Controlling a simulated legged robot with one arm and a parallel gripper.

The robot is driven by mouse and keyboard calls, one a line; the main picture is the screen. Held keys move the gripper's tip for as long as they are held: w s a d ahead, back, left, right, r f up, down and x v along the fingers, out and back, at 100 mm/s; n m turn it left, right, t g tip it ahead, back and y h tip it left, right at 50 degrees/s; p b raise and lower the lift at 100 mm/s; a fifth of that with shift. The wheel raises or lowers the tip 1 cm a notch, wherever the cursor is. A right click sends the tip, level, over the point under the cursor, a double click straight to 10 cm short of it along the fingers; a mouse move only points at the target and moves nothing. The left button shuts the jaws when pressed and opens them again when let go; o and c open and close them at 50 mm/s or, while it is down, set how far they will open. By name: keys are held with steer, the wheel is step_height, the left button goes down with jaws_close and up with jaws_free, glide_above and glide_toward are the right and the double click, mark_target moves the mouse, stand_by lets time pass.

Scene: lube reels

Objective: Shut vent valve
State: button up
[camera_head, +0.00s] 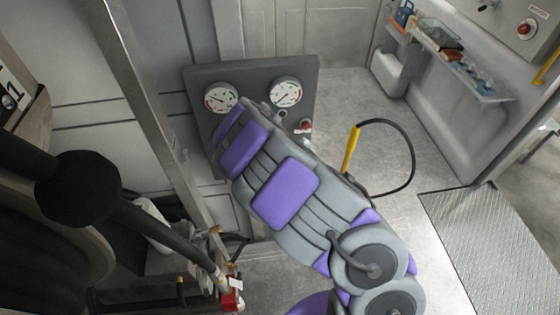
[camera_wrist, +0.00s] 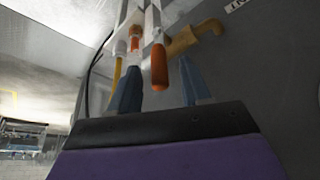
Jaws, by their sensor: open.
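In the wrist view, my gripper (camera_wrist: 158,66) is open, with its two blue fingers apart. An orange-red valve handle (camera_wrist: 159,67) hangs between the fingertips in the picture; contact cannot be made out. A second orange-red piece (camera_wrist: 135,41) is just left of it, and a brass-coloured fitting (camera_wrist: 194,38) is at the upper right. No label tells which part is the vent valve. In the head view, my purple and grey arm reaches towards the dark gauge panel (camera_head: 245,72) and hides the gripper. A small red part (camera_head: 306,125) shows right of the arm.
Two round gauges (camera_head: 221,97) (camera_head: 286,93) are on the panel. A yellow-handled black hose (camera_head: 351,150) curves right of my arm. A large reel (camera_head: 45,235) stands at left. A shelf with items (camera_head: 470,75) is on the right wall.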

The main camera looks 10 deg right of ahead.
steer(key=v, duration=1.3)
steer(key=shift+a+p, duration=0.2)
steer(key=shift+p, duration=0.25)
steer(key=s+d+r+g+b, duration=0.1)
steer(key=s+d+r, duration=0.35)
steer(key=s, duration=0.25)
steer(key=s+d+r+g+b, duration=0.1)
steer(key=s+d+r, duration=0.2)
steer(key=s+d, duration=0.35)
steer(key=s+a+n+g+y, duration=0.1)
steer(key=s+n, duration=0.2)
steer(key=s, duration=1)
steer(key=s+a+n+g+y+b, duration=0.1)
steer(key=s+n+g, duration=0.1)
steer(key=s, duration=1.1)
steer(key=shift+a+f+n+g+y, duration=0.3)
steer(key=shift+f+n+y, duration=0.1)
steer(key=shift+n, duration=0.5)
steer(key=shift+o, duration=0.3)
steer(key=shift+w, duration=0.1)
